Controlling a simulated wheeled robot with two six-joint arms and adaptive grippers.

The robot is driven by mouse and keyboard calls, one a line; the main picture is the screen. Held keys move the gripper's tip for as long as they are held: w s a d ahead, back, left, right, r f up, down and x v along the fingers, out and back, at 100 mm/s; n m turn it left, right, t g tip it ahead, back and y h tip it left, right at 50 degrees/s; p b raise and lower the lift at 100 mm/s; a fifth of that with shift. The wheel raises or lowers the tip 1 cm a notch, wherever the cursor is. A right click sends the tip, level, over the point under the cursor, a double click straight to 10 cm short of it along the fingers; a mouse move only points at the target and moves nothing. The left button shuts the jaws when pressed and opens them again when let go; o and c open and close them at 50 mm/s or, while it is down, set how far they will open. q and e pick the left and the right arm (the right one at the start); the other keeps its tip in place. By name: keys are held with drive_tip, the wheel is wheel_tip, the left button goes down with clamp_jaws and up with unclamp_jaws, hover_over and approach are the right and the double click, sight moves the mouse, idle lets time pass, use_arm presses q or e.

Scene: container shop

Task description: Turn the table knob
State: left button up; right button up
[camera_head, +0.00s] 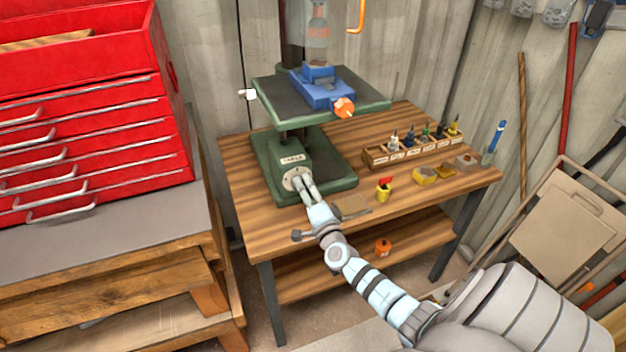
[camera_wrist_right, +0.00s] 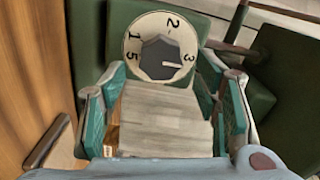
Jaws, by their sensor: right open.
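The table knob (camera_wrist_right: 158,60) is a dark knob on a round white dial (camera_wrist_right: 134,36) marked with numbers, its white line pointing right toward the 3. In the head view the dial (camera_head: 291,180) sits on the front of the green drill press base, under a "TABLE" label. My right gripper (camera_head: 304,186) reaches up to it from the front and partly covers it. In the right wrist view the right gripper (camera_wrist_right: 163,75) is open, its fingers to the left and right of the knob. I cannot tell whether they touch it. My left gripper is not in view.
The green drill press table (camera_head: 368,104) with a blue vise (camera_head: 322,92) is above. A red tool chest (camera_head: 90,140) stands at the left.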

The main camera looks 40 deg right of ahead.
drive_tip(key=v, duration=1)
